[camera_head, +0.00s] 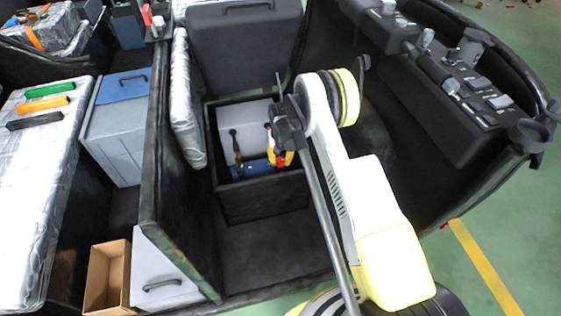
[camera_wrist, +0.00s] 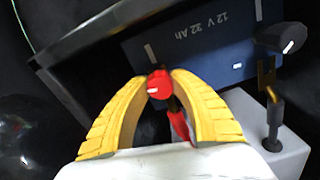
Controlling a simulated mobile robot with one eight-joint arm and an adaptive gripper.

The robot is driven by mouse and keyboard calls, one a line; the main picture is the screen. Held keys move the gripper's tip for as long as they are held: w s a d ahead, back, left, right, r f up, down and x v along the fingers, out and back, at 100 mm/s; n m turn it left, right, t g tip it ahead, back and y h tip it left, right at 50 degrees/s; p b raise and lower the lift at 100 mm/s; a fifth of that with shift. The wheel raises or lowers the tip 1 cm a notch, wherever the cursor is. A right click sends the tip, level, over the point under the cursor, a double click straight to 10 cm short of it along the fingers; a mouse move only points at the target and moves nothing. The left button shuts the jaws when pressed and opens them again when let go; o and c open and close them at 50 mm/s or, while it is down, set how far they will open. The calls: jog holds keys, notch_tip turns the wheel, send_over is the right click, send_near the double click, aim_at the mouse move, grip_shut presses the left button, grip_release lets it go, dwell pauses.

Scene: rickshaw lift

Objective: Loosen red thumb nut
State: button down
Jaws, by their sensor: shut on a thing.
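The red thumb nut (camera_wrist: 159,85) sits near the edge of the dark blue battery in the wrist view, with a white mark on its top. My gripper (camera_wrist: 160,82) has its yellow fingers on both sides of the nut, shut on it. A red piece (camera_wrist: 180,124) lies just below the nut, between the fingers.
A black knob (camera_wrist: 290,38) and a cable lug (camera_wrist: 268,80) with a black cable are at the battery's other end. Dark walls of the open box (camera_head: 262,200) surround the battery closely. A black seat back (camera_head: 243,45) stands behind it. A partition (camera_head: 180,190) rises at left.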

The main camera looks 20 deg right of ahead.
aim_at(281, 160)
jog(key=n, duration=0.5)
jog(key=shift+n, duration=0.3)
jog(key=n, duration=0.5)
jog(key=shift+n, duration=0.3)
jog(key=c, duration=1.4)
grip_release()
jog(key=shift+o, duration=0.2)
notch_tip(281, 160, up, 12)
